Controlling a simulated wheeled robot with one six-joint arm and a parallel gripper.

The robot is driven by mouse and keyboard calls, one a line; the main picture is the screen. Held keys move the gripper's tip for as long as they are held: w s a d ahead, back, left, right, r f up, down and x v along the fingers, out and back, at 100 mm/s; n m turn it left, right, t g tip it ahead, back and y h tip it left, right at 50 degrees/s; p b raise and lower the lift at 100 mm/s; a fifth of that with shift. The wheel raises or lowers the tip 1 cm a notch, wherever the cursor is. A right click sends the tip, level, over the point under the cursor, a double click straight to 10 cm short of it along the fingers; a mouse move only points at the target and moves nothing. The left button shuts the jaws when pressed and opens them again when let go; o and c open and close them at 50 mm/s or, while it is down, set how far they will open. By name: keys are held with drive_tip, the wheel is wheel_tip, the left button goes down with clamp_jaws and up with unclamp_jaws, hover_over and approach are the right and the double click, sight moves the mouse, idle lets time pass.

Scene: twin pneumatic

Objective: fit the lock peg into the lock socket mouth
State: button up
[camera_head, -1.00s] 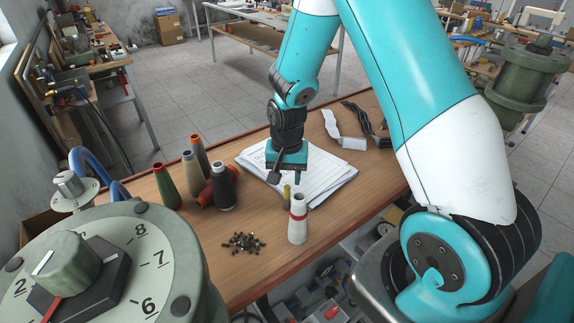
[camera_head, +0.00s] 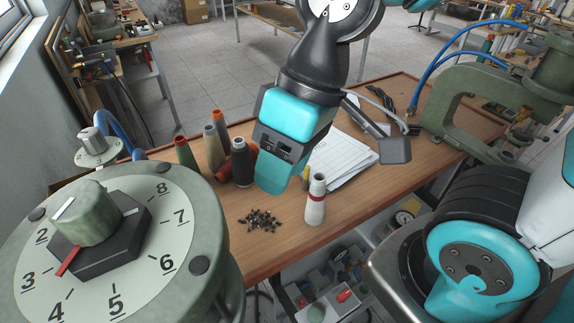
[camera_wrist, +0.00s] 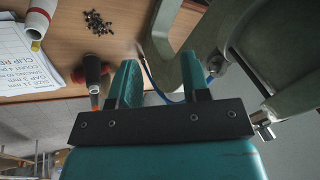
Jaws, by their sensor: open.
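I cannot pick out the lock peg or the lock socket mouth with certainty in either view. My gripper (camera_head: 278,172) hangs above the bench in the head view, in front of the thread cones. The wrist view shows its two teal fingers apart, with nothing between them (camera_wrist: 160,78). A green press with a numbered dial (camera_head: 118,255) stands at the front left of the head view. A second green C-shaped press (camera_head: 440,120) stands at the right. Green machine parts (camera_wrist: 262,35) fill the upper right of the wrist view, beyond the fingers.
Blue hoses (camera_head: 450,55) run to the right press. Bins stand below the bench.

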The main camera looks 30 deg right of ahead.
drive_tip(key=s, duration=0.1)
drive_tip(key=m+t+b, duration=0.2)
drive_tip(key=m+b, duration=0.6)
drive_tip(key=m, duration=2.1)
approach(308, 167)
drive_tip(key=shift+p+x, duration=0.5)
drive_tip(key=shift+x, duration=5.7)
clamp_jaws()
